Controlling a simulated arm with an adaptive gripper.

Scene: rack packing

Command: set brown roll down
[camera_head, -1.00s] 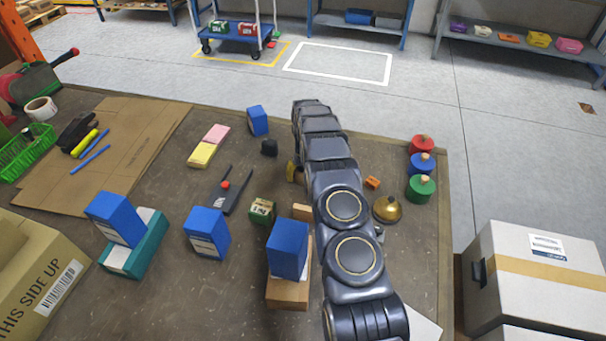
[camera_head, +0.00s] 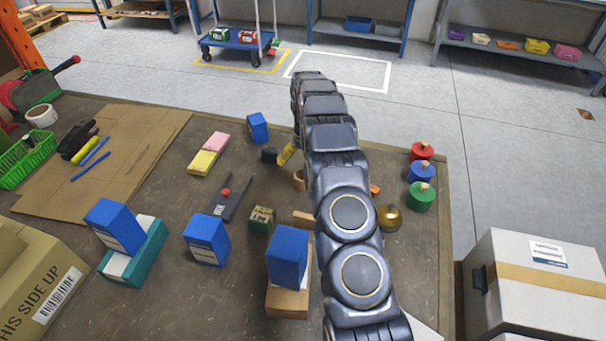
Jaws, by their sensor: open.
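The brown roll (camera_head: 298,180) stands on the brown table just left of my arm, its right side partly hidden behind an arm link. My gripper (camera_head: 287,153) shows only as a yellow piece at the left edge of the arm, above and behind the roll in the picture. It is open, and a gap shows between it and the roll. The rest of the gripper is hidden by my arm.
A small black block (camera_head: 268,155) is close left of the gripper. A brass bell (camera_head: 389,217) and coloured weights (camera_head: 421,196) are right.

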